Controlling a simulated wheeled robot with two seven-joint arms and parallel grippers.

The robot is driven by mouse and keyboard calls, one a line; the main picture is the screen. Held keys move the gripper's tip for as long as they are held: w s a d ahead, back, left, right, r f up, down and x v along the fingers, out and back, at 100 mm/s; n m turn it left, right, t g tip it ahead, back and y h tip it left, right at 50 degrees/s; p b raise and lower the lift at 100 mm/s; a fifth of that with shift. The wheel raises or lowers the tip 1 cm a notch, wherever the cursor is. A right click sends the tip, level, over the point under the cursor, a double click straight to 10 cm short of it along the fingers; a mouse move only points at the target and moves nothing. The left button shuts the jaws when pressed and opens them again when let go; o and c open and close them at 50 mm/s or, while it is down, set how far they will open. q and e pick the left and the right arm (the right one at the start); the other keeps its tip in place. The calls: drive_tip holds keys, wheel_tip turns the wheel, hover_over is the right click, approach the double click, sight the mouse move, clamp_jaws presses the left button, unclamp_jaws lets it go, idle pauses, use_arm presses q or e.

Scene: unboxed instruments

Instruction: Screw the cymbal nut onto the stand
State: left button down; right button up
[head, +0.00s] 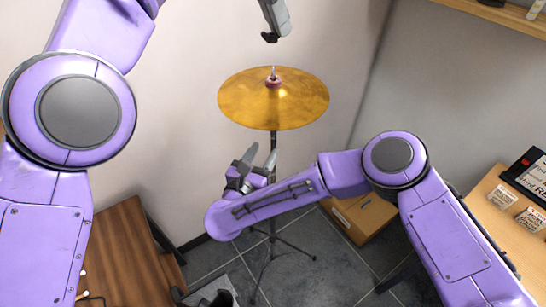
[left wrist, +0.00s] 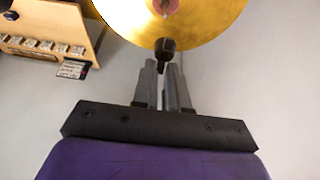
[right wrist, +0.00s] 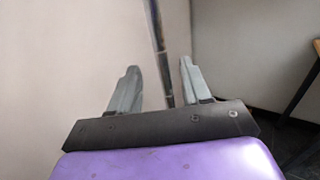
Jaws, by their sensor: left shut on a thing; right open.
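The gold cymbal (head: 240,103) rests on the stand (head: 273,148), with a reddish felt (head: 273,84) and the rod tip (head: 273,71) at its centre. My left gripper (head: 270,32) is shut on the black cymbal nut (head: 269,38), above the rod tip and apart from it. In the left wrist view the nut (left wrist: 165,46) sticks out of the fingertips (left wrist: 163,66), in front of the cymbal (left wrist: 215,20). My right gripper (head: 256,160) is open below the cymbal by the pole. In the right wrist view the pole (right wrist: 158,40) shows between its fingers (right wrist: 158,68); contact is not visible.
A cardboard box (head: 358,216) lies on the tiled floor behind my right arm. A wooden table (head: 125,255) is at the lower left. A desk with small cards (head: 502,197) is at the right, under a wall shelf (head: 480,12). The air around the cymbal is clear.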

sight(272, 140)
drive_tip(key=x, duration=0.8)
drive_tip(key=shift+d+r, duration=0.1)
use_arm(q)
drive_tip(key=shift+s+r, duration=0.1)
use_arm(e)
drive_tip(key=shift+w+d, duration=0.1)
drive_tip(key=shift+w, duration=0.3)
use_arm(q)
drive_tip(key=shift+s+r, duration=0.1)
drive_tip(key=shift+s, duration=0.05)
use_arm(e)
drive_tip(key=shift+s, duration=0.1)
clamp_jaws()
use_arm(q)
drive_tip(key=shift+d+f, duration=0.15)
drive_tip(key=shift+f, duration=2.25)
